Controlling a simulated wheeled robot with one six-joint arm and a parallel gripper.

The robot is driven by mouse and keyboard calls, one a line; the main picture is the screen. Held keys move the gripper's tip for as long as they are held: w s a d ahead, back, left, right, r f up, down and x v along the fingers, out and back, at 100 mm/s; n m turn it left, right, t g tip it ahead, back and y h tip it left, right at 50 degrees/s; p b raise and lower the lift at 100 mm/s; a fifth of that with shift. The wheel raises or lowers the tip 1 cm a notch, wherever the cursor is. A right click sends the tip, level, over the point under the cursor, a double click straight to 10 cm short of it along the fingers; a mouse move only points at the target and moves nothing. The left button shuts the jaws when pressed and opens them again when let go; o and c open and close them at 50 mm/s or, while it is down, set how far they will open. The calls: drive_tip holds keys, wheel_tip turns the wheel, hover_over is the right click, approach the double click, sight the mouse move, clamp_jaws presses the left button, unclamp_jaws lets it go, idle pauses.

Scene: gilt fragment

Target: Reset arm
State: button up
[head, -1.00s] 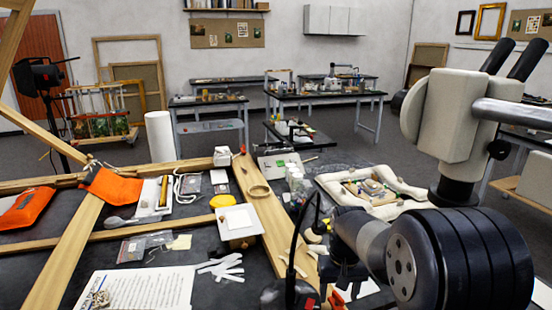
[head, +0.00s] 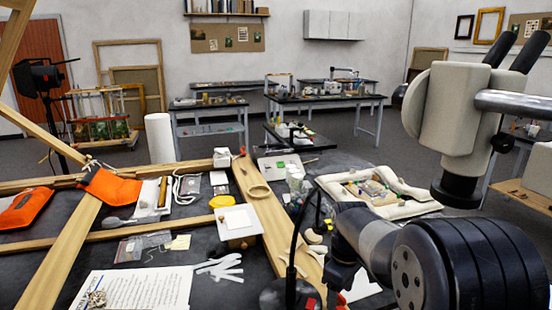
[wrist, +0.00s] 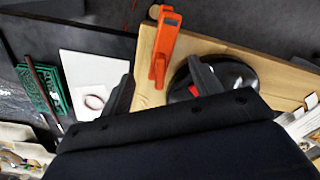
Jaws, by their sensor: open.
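My gripper (wrist: 160,82) is open and empty in the wrist view, its two dark fingers apart above the bench. An orange clamp (wrist: 163,45) on a pale wooden beam (wrist: 215,55) shows just beyond the gap between the fingers. A round black lamp base (wrist: 238,76) lies behind the right finger. In the head view my arm reaches in from the lower right, and its dark end (head: 340,275) is low beside the beam (head: 265,215); the fingertips are not clear there.
The black lamp (head: 290,293) stands close left of my arm. A microscope (head: 450,115) overhangs at right. A white cushioned frame (head: 410,207) lies beyond my arm. White strips (head: 220,268) and a printed sheet (head: 135,289) lie left. The wrist view shows a white card (wrist: 90,70).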

drive_tip(key=shift+n+b, duration=0.35)
drive_tip(key=shift+n, duration=0.85)
drive_tip(key=shift+r, duration=0.1)
